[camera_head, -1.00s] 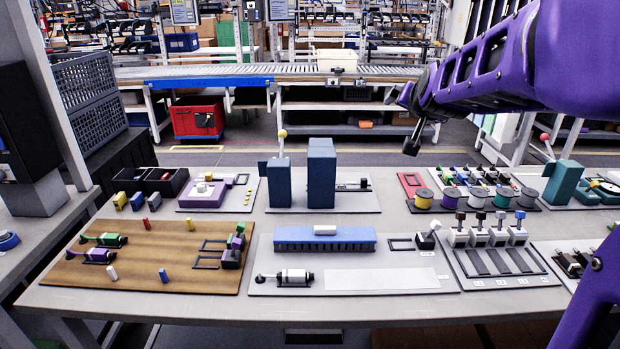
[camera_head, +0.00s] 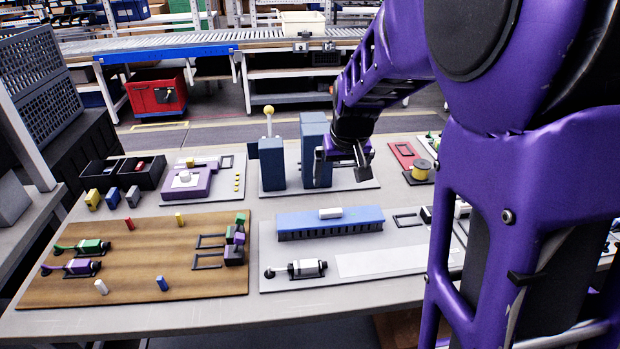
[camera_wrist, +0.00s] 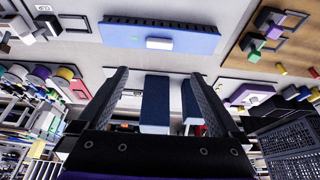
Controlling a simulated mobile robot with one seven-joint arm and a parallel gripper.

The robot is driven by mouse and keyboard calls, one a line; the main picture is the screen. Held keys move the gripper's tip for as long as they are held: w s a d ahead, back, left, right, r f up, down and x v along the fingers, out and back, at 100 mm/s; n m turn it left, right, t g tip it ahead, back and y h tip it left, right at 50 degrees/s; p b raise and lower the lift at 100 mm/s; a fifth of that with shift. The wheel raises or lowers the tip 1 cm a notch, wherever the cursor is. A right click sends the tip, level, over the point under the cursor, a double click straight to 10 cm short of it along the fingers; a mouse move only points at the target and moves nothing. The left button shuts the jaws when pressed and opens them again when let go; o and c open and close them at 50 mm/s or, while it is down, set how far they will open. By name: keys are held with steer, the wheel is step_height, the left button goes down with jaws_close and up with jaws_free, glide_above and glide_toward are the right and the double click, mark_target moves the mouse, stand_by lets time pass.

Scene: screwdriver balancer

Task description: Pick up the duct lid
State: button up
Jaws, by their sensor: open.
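The duct lid (camera_head: 300,220) is a long blue strip lying on a dark slotted duct on a grey board. A small white block (camera_head: 330,213) stands on its middle like a handle. My gripper (camera_head: 343,172) is open and empty. In the head view it appears behind and above the lid, in front of the tall blue block. In the wrist view the lid (camera_wrist: 190,40) and the white block (camera_wrist: 160,43) are ahead of the open fingers (camera_wrist: 160,73), apart from them. My arm hides part of the right side of the table.
Two blue blocks (camera_head: 272,165) stand behind the duct, one with a yellow-topped stick. A black and white cylindrical tool (camera_head: 305,268) lies in front of the duct. A wooden board (camera_head: 130,270) with small parts is at left. The pale plate (camera_head: 385,262) at front is bare.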

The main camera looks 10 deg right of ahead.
steer(key=b, duration=0.2)
glide_above(331, 211)
steer(key=s, duration=0.2)
step_height(331, 211, down, 10)
steer(key=shift+r, duration=0.15)
steer(key=shift+b+x, duration=0.7)
steer(key=shift+x, duration=1.95)
steer(key=shift+s, duration=0.15)
jaws_close()
